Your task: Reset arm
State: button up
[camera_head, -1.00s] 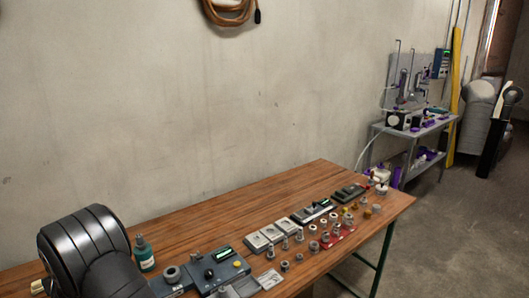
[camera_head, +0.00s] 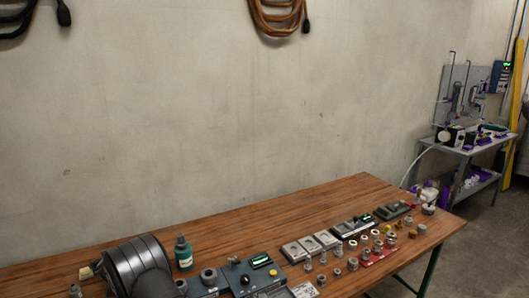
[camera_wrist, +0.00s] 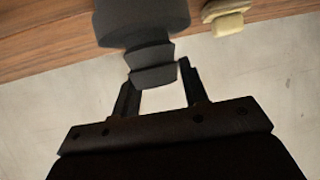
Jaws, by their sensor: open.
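My gripper (camera_wrist: 155,74) shows in the wrist view with its two dark fingers apart. A blurred dark grey stepped cylinder (camera_wrist: 142,22) shows beyond and partly between the fingertips; I cannot tell what it is or whether it touches them. In the head view a black ribbed part of my arm (camera_head: 140,264) is low at the left, and the fingers cannot be made out there.
The wooden bench (camera_head: 230,225) carries a teal bottle (camera_head: 183,254), a grey device (camera_head: 252,273), several grey blocks (camera_head: 312,244) and small fittings along its front. A beige piece (camera_wrist: 229,20) lies near the bench edge. A metal cart (camera_head: 470,150) stands at the back right.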

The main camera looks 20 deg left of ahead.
jog(key=shift+w+a+f, duration=0.2)
jog(key=shift+a+f, duration=0.05)
jog(key=shift+f, duration=0.05)
dwell(0.4)
jog(key=shift+s+d+r, duration=0.1)
jog(key=shift+r, duration=0.2)
jog(key=shift+v, duration=1.35)
jog(key=v, duration=0.9)
jog(key=x, duration=1.2)
jog(key=shift+f, duration=0.15)
notch_tip(320, 180, up, 14)
jog(key=shift+f, duration=0.1)
